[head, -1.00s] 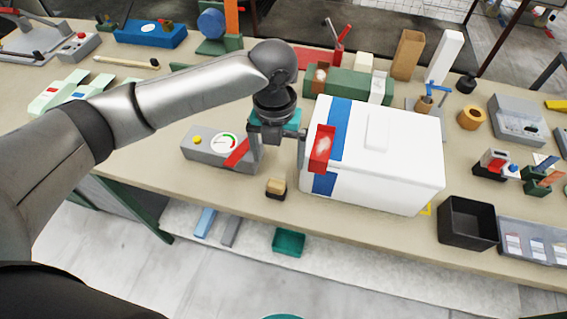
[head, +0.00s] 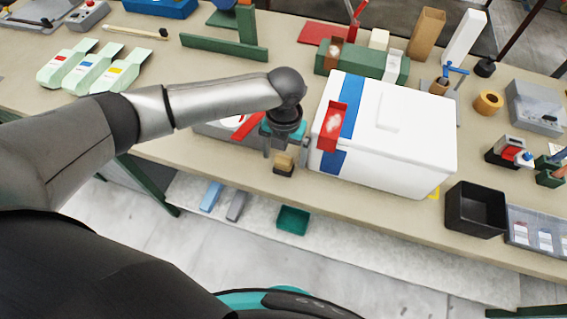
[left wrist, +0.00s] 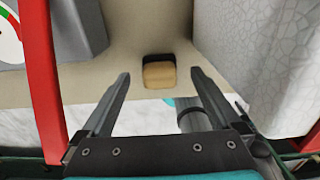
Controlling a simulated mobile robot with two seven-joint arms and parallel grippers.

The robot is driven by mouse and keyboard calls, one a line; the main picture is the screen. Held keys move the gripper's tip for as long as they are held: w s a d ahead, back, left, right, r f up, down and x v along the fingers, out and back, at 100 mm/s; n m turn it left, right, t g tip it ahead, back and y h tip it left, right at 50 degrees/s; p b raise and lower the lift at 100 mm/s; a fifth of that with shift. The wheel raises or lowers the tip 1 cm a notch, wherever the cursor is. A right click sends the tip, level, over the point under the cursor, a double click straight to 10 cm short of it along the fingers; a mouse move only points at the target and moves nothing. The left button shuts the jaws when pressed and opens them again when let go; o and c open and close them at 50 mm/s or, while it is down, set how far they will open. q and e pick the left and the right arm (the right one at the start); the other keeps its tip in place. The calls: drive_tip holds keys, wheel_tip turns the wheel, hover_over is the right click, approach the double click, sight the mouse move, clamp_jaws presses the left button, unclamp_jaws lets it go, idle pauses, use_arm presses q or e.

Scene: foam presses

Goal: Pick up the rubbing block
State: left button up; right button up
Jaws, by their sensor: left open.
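The rubbing block (head: 284,163) is a small block with a tan top and a dark base. It stands near the front edge of the table, left of the white box. In the left wrist view the block (left wrist: 159,73) lies beyond the fingertips, roughly centred between them. My left gripper (head: 284,148) points down beside the block in the head view. In the left wrist view the left gripper (left wrist: 162,84) is open and empty, with a clear gap to the block's sides. My right gripper is not in view.
The white box with a blue stripe (head: 420,150) and red bracket (head: 333,126) stands close on the right. A grey gauge box (head: 212,131) is close on the left, partly behind my arm. A black bin (head: 473,211) stands farther right. A green tray (head: 293,220) lies below the table.

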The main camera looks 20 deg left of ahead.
sight(284, 159)
use_arm(q)
wheel_tip(284, 159, down, 4)
drive_tip(key=shift+s+r, duration=0.1)
drive_tip(key=shift+s, duration=0.05)
drive_tip(key=shift+r, duration=0.1)
drive_tip(key=c, duration=1.5)
